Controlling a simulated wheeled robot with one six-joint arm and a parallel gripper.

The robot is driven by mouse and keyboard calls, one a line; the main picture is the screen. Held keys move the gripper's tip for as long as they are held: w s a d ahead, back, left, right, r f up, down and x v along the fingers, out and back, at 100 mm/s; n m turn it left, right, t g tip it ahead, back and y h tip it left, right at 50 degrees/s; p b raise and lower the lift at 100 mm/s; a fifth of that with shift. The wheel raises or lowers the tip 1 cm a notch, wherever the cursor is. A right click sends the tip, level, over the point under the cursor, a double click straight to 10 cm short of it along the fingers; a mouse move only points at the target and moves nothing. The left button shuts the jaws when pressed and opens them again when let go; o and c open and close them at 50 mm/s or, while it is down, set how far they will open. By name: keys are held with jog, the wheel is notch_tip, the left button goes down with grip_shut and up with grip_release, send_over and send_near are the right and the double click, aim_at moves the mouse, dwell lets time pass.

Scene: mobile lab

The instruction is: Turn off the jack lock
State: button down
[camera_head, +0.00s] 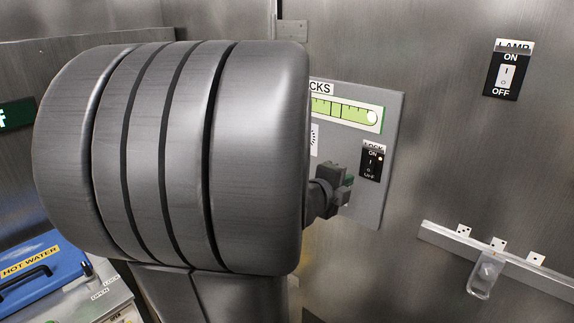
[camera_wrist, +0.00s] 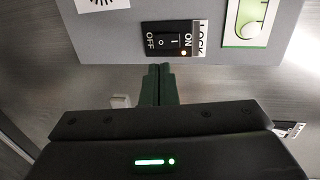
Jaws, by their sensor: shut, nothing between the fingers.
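The jack lock switch (camera_head: 371,163) is a small black rocker marked LOCK, ON and OFF on a grey panel (camera_head: 393,118). A small red light glows beside its ON mark. In the wrist view the switch (camera_wrist: 168,41) appears turned sideways, with OFF at left, ON at right and an orange light by ON. My gripper (camera_wrist: 159,72) is shut and empty, its dark green fingertips just below the switch in that view. In the head view my gripper (camera_head: 348,186) is in front of the panel, left of and below the switch. I cannot tell whether it touches.
A level gauge (camera_head: 345,112) is above the switch on the panel. A lamp switch (camera_head: 506,75) is on the metal wall at right, above a rail with a latch (camera_head: 487,268). A blue-lidded hot water box (camera_head: 45,275) is at lower left. My arm hides the panel's left part.

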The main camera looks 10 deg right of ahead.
aim_at(368, 170)
jog(key=x, duration=0.9)
jog(key=shift+w+d+f, duration=0.1)
jog(key=shift+w+d, duration=0.1)
jog(key=shift+f+b, duration=0.35)
jog(key=shift+b, duration=0.6)
jog(key=shift+w+t+b, duration=0.1)
jog(key=shift+t+b, duration=0.2)
jog(key=shift+b, duration=0.8)
jog(key=shift+d+f+b, duration=0.1)
jog(key=shift+b, duration=0.45)
jog(key=shift+r+h+p, duration=0.3)
jog(key=shift+r, duration=0.1)
